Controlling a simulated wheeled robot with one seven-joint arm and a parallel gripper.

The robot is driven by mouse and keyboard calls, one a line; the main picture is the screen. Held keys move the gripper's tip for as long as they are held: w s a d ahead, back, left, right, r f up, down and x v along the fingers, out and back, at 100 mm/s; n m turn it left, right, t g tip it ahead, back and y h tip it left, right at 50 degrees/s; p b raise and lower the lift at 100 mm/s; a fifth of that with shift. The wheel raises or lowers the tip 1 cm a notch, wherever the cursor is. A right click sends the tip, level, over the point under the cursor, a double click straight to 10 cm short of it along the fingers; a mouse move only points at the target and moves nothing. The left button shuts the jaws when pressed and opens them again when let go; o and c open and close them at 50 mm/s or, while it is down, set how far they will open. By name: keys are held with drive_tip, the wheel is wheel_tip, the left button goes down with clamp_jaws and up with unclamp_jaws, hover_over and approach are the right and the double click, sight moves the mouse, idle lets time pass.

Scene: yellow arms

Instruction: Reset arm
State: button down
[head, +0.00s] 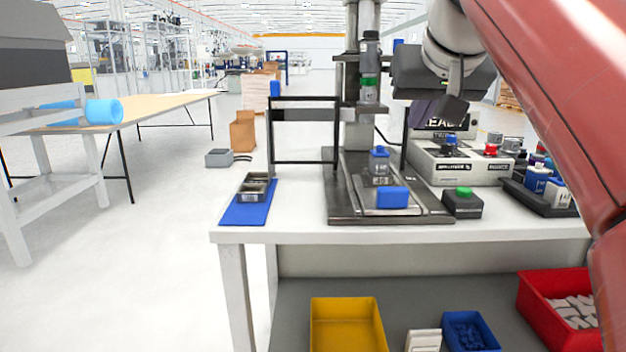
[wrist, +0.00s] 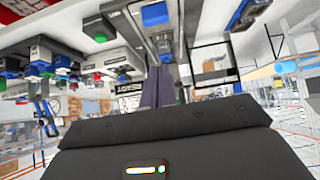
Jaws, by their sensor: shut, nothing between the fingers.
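My gripper (head: 421,113) hangs above the back right part of the white workbench (head: 290,234), in front of the dark sign on the control box. Its dark body hides part of what stands behind it. In the wrist view its two purplish-grey fingers (wrist: 158,88) lie together, with nothing between them. It touches nothing that I can see. My red arm fills the right side of the head view. The wrist view shows the bench upside down along its top.
A press stand (head: 390,205) with a blue-topped part (head: 392,197) stands mid-bench, beside a black frame (head: 303,101). Right are a control box (head: 460,168), a green-button box (head: 462,203) and a black tray (head: 535,198). A blue mat (head: 248,214) lies left. Bins (head: 346,325) sit below.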

drive_tip(key=s+f+g, duration=0.1)
drive_tip(key=s+f, duration=0.5)
drive_tip(key=f, duration=0.6)
drive_tip(key=s+f+g, duration=0.1)
drive_tip(key=s+f, duration=0.5)
drive_tip(key=f, duration=0.6)
drive_tip(key=s+f+g, duration=0.1)
drive_tip(key=s+f, duration=0.5)
drive_tip(key=f, duration=0.6)
drive_tip(key=shift+s+d, duration=0.15)
drive_tip(key=shift+r, duration=0.1)
